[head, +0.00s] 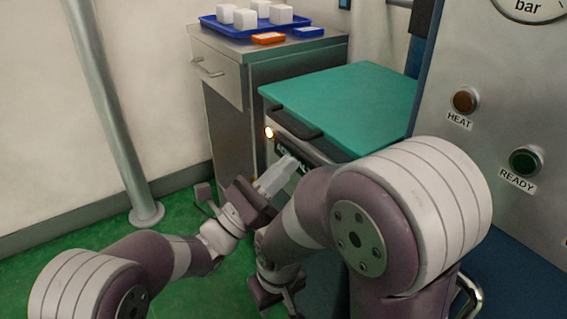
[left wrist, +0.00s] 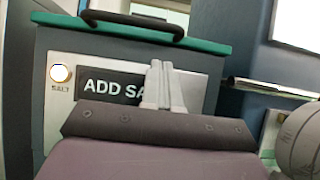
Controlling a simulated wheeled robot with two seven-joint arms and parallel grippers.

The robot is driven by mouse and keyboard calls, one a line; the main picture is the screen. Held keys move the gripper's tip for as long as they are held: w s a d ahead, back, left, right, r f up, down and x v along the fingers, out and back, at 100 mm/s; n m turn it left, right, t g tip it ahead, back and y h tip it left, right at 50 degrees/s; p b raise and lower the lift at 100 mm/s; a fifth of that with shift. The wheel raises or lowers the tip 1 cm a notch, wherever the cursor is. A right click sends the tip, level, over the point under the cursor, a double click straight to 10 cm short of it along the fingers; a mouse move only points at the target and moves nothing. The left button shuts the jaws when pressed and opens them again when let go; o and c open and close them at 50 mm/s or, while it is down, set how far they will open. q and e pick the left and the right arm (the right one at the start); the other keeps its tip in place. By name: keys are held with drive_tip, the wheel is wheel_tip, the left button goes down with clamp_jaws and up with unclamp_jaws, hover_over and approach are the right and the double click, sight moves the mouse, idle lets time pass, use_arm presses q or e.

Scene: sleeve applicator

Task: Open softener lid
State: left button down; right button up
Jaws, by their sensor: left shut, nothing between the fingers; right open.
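The softener is a box with a flat teal lid (head: 345,105), and the lid lies closed on top. A black bar handle (head: 297,125) sits at the lid's front edge; it also shows in the left wrist view (left wrist: 130,22). The front panel reads "ADD SA…", the rest hidden by my fingers, beside a lit SALT lamp (left wrist: 61,73). My left gripper (head: 283,168) is shut and empty, in front of the panel and below the handle. My right gripper (head: 280,301) is open, low at the bottom of the head view and partly hidden by its arm.
A grey metal cabinet (head: 228,90) stands left of the softener. On it is a blue tray (head: 235,29) with white blocks. A machine panel (head: 500,110) with HEAT and READY lamps rises at the right. A grey pole (head: 110,110) stands at the left on green floor.

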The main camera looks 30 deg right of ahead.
use_arm(q)
drive_tip(key=r, duration=0.3)
drive_tip(key=shift+d+r+b, duration=0.2)
drive_tip(key=shift+b, duration=0.2)
drive_tip(key=shift+r, duration=0.1)
